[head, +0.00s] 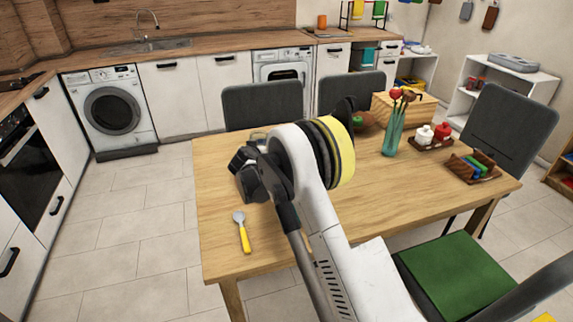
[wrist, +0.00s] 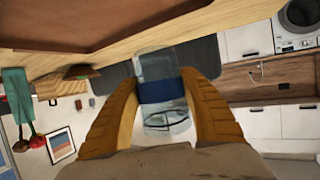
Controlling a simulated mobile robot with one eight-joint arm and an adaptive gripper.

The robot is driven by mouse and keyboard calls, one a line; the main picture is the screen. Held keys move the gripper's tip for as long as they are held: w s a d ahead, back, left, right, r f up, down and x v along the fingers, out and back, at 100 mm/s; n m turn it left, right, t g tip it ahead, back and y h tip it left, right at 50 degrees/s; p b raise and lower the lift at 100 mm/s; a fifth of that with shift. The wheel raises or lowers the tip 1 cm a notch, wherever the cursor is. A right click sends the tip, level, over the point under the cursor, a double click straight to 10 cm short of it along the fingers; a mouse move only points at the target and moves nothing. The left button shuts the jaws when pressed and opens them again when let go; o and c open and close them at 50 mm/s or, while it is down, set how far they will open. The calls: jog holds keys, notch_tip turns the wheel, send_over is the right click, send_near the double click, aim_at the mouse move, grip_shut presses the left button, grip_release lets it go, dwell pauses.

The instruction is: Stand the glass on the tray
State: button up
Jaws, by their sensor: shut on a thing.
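The glass (wrist: 155,66) is clear with a dark blue band around its middle. In the wrist view my gripper (wrist: 159,88) is shut on it, with one yellow finger on each side of the band. That view is upside down, and the glass looks roughly upright in the room. A brown tray (wrist: 85,20) fills the upper left of the wrist view, on the tabletop; the glass appears apart from it.
The wooden table (head: 222,205) holds a yellow-handled spoon (head: 243,232) at the left front. A teal vase of utensils (head: 394,132), a condiment holder (head: 430,143) and a small rack (head: 473,167) stand at the right. Dark chairs (head: 262,105) line the far side.

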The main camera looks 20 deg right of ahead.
jog(key=f, duration=0.1)
jog(key=f+b, duration=0.1)
jog(key=f, duration=0.1)
jog(key=f+b, duration=0.1)
jog(key=shift+a+f, duration=0.25)
jog(key=shift+a, duration=0.05)
jog(key=shift+f+b, duration=1.1)
jog(key=shift+f, duration=1.4)
jog(key=shift+f, duration=0.2)
jog(key=o, duration=1.4)
jog(key=shift+c, duration=0.2)
jog(key=shift+d, duration=0.1)
jog(key=shift+r, duration=0.15)
